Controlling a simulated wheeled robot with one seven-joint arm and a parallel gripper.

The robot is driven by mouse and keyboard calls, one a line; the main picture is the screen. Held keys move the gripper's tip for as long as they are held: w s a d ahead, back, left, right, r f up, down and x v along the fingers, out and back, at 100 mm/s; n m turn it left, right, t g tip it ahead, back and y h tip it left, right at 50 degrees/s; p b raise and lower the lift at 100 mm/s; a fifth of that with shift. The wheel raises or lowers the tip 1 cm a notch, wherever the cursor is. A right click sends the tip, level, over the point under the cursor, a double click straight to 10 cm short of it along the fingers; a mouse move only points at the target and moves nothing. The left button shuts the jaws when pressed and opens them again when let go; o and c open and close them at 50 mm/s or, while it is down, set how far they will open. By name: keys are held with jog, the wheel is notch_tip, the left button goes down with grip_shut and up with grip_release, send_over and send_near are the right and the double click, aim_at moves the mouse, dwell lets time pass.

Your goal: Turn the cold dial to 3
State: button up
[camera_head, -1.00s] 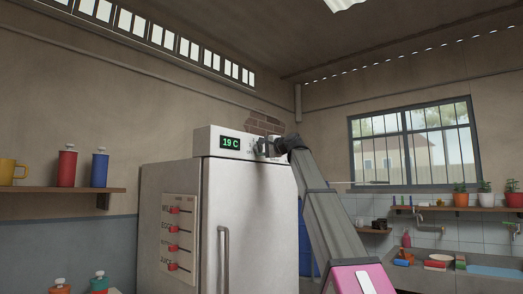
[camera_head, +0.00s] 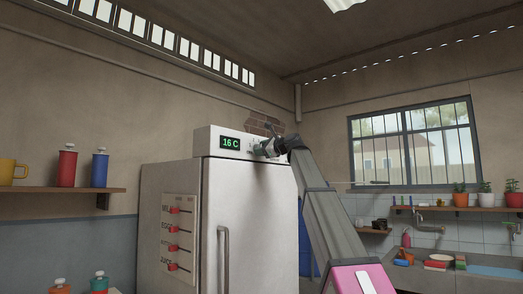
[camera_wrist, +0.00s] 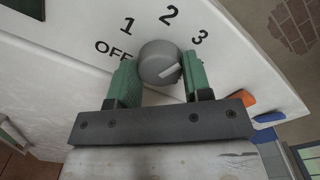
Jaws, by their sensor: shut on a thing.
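The cold dial (camera_wrist: 157,58) is a round grey knob on a white panel, with OFF, 1, 2 and 3 printed around it. Its white pointer line slants right and slightly up, roughly toward the 3 (camera_wrist: 200,37). My gripper (camera_wrist: 159,65) has a green finger on each side of the dial and is shut on it. In the head view my gripper (camera_head: 262,149) is at the front of the control box (camera_head: 204,141) on top of the fridge, and hides the dial. The green display (camera_head: 230,142) reads 16 C.
The steel fridge (camera_head: 250,205) has a vertical handle (camera_head: 223,255) and a chart with red sliders (camera_head: 180,235). In the wrist view an orange piece (camera_wrist: 244,98) and a blue piece (camera_wrist: 269,117) lie right of my gripper. A shelf (camera_head: 60,190) holds bottles at left.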

jog(key=shift+m, duration=0.7)
jog(key=shift+f, duration=0.1)
jog(key=o, duration=0.9)
jog(key=shift+d, duration=0.1)
jog(key=v, duration=1)
jog(key=shift+s+d, duration=0.25)
jog(key=shift+s, duration=0.05)
